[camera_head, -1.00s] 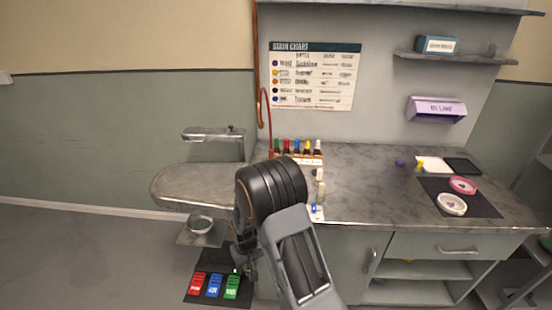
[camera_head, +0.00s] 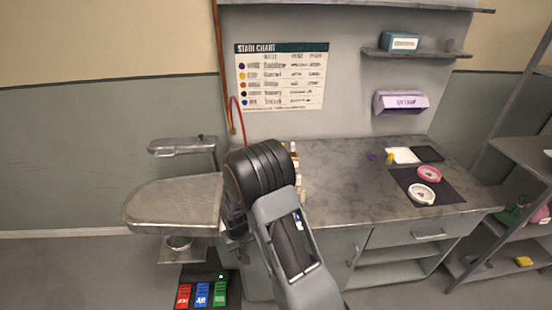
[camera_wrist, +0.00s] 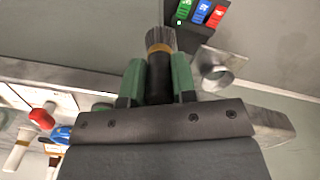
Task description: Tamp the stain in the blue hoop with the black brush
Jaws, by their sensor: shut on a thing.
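My gripper (camera_wrist: 160,78) shows in the wrist view with its two green fingers closed on the black brush (camera_wrist: 160,92). The brush has a brass-coloured band and grey bristles that point away from the palm. In the head view my arm hides the gripper and brush. Two hoops lie on a dark mat at the right of the counter: a pink hoop (camera_head: 429,174) and a white hoop (camera_head: 421,194), each with a small dark mark inside. The brush is well away from both hoops.
The grey counter (camera_head: 350,195) is clear in its middle. Bottles at its left are partly hidden by my arm. A padded-looking pressing board (camera_head: 165,200) stands left, above red, blue and green pedals (camera_head: 202,294). A shelf rack (camera_head: 525,150) stands at right.

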